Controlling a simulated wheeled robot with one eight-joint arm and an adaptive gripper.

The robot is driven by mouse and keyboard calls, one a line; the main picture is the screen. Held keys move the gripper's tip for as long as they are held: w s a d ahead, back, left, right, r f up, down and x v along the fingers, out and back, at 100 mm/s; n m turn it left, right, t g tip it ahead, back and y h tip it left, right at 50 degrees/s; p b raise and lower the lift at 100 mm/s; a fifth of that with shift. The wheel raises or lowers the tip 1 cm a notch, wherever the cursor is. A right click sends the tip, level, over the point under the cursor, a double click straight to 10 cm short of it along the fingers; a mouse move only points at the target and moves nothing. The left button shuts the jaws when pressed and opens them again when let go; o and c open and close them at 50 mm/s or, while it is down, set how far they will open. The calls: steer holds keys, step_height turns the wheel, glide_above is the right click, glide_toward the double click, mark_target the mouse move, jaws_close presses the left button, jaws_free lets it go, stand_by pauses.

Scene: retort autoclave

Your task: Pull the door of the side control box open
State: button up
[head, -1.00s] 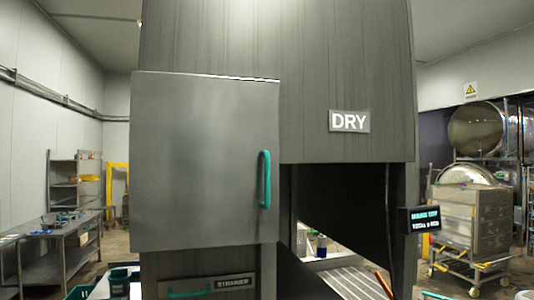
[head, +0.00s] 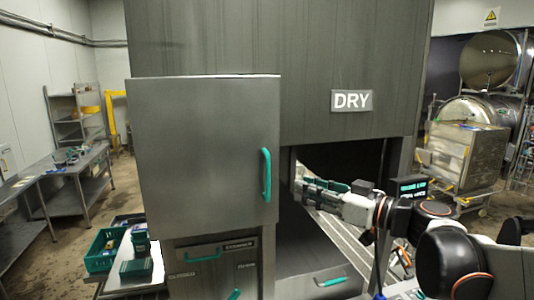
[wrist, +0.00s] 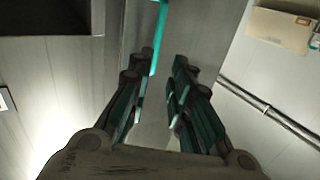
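The side control box is a grey metal cabinet on the left of the machine, and its flat door (head: 205,150) looks shut in the head view. A vertical teal handle (head: 267,175) stands near the door's right edge. My gripper (head: 300,184) is just right of the handle in the head view, pointing left, with a small gap in the picture. In the wrist view my gripper (wrist: 165,62) is open and empty, its two dark-teal fingers apart. The handle (wrist: 157,38) shows ahead, near the left fingertip. Whether they touch is hard to tell.
Below the box is a drawer front with a teal handle (head: 204,255). A DRY sign (head: 352,101) marks the panel above the machine's dark opening, which lies behind my arm. Teal crates (head: 104,250) stand at lower left, beyond them a steel table (head: 72,172).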

steer(key=r, duration=0.1)
glide_above(268, 196)
steer(key=shift+w+b, duration=0.35)
steer(key=shift+w, duration=0.05)
steer(key=shift+c, duration=0.5)
jaws_close()
